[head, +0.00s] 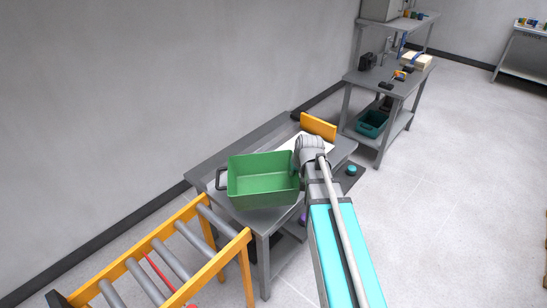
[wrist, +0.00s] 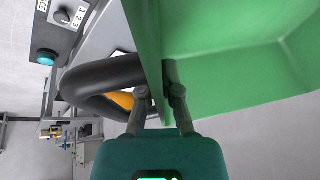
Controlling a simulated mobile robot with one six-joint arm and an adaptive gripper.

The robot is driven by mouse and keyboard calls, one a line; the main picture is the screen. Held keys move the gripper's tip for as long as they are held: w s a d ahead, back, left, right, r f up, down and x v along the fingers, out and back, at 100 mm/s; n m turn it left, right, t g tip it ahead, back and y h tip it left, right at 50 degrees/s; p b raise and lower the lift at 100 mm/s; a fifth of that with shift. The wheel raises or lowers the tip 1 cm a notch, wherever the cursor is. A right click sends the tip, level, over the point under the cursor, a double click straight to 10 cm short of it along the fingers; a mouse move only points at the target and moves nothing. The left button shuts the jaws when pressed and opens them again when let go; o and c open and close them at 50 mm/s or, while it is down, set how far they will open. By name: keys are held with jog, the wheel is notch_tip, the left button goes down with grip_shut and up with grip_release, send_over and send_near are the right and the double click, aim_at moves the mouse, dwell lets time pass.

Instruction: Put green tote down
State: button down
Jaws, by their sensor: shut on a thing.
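The green tote (head: 262,179) is an open-topped, empty-looking box above the grey metal table (head: 268,220) in the head view. I cannot tell whether its base touches the tabletop. A dark handle (head: 221,179) sticks out from its left side. In the wrist view the tote (wrist: 235,35) fills the upper right, and a black handle (wrist: 95,80) is right in front of my gripper (wrist: 160,95). My gripper is shut on the tote at its handle side. In the head view my arm hides the fingers and the tote's right end.
An orange roller conveyor (head: 170,255) stands at the table's lower left. A yellow panel (head: 318,126) stands at the table's far end. A control box with a teal button (wrist: 45,57) is nearby. A second workbench (head: 385,85) with a teal bin (head: 371,123) stands farther back. Floor on the right is clear.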

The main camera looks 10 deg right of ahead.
aim_at(289, 165)
jog(key=shift+s+d+r+m, duration=0.15)
jog(key=shift+d+r+m, duration=0.2)
jog(key=shift+d, duration=0.2)
jog(key=w+f+b, duration=0.3)
jog(key=w, duration=0.1)
jog(key=w+f+b, duration=0.3)
jog(key=w, duration=0.1)
jog(key=w+f+b, duration=0.2)
jog(key=w+f, duration=0.1)
jog(key=w, duration=0.2)
jog(key=shift+w+d+b, duration=0.1)
jog(key=shift+d+b, duration=0.2)
jog(key=shift+b, duration=0.1)
